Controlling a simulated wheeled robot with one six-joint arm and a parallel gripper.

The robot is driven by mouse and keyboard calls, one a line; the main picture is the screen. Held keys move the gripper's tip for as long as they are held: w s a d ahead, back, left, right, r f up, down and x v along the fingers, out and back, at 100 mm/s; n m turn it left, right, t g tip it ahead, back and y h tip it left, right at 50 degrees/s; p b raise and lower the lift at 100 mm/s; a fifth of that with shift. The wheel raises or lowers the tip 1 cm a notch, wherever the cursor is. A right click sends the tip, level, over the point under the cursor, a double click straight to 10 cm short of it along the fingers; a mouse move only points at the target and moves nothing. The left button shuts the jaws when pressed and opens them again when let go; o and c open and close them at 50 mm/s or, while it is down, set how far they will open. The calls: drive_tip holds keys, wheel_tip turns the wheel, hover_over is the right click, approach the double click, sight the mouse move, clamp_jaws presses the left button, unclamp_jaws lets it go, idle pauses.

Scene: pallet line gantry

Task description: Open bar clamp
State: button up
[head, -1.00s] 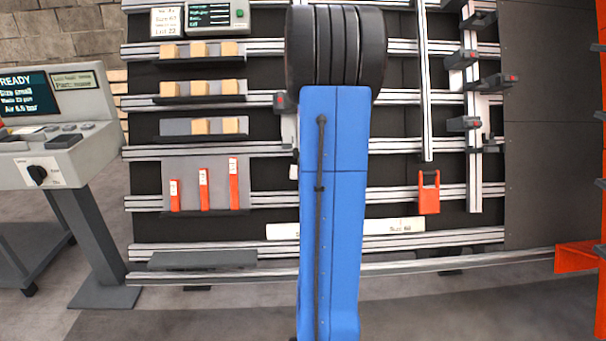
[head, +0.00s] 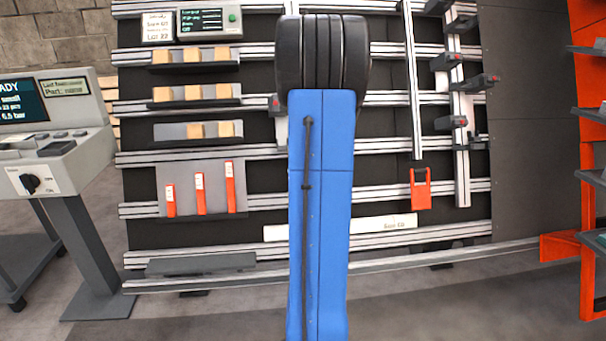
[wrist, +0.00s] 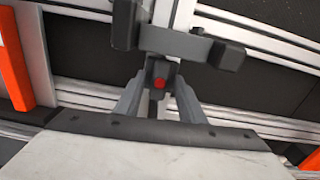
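A dark bar clamp with a red button sits on the rail wall. In the head view its left part (head: 275,104) shows at the left edge of my arm, which hides the rest. In the wrist view I see its dark jaw bar (wrist: 175,43) across an upright light rail and the red button (wrist: 159,83) below. My gripper (wrist: 160,82) is at the clamp, with its two grey fingers apart on either side of the button block. I cannot tell whether they press on it. In the head view my gripper is hidden behind my arm.
More dark clamps with red marks (head: 450,122) sit on an upright rail at the right. An orange handled piece (head: 420,189) hangs nearby. A console (head: 50,150) stands far left, an orange rack (head: 592,200) far right.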

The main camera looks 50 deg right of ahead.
drive_tip(key=v, duration=0.9)
idle(0.4)
drive_tip(key=shift+d, duration=0.15)
